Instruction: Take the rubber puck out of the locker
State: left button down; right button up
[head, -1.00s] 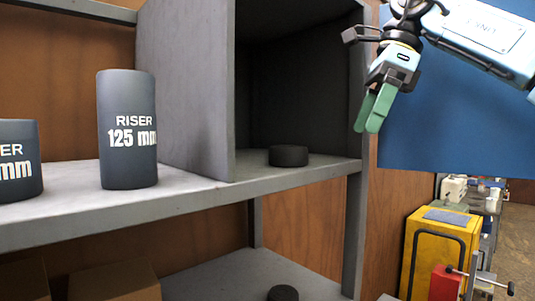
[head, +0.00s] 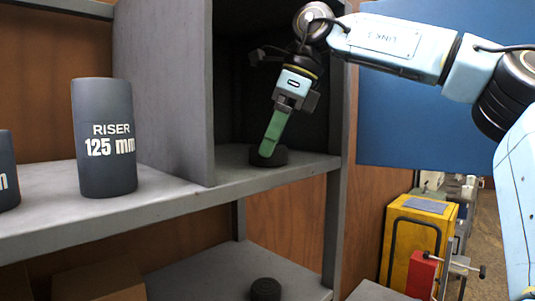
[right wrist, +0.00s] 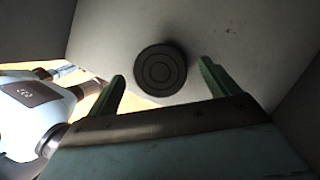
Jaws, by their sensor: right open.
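The dark rubber puck (head: 281,158) lies flat on the floor of the open locker compartment (head: 232,172), near its front edge. My right gripper (head: 267,152) reaches down into the compartment with its green fingers, which partly hide the puck in the head view. In the right wrist view the puck (right wrist: 160,70) shows as a ringed disc just ahead of the gap between the two spread fingertips (right wrist: 162,78). The right gripper is open and empty; I cannot tell whether a finger touches the puck. My left gripper is not in view.
A grey divider (head: 185,90) bounds the compartment on the left, and a grey post (head: 340,190) on the right. A 125 mm riser (head: 104,150) stands left of the divider. Another dark puck (head: 265,289) lies on the lower shelf. A yellow cabinet (head: 415,240) stands at right.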

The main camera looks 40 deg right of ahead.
jog(key=shift+w+f, duration=0.1)
jog(key=shift+f, duration=0.45)
jog(key=shift+a, duration=0.1)
jog(key=c, duration=1.1)
jog(key=shift+c, duration=0.3)
jog(key=shift+r, duration=0.1)
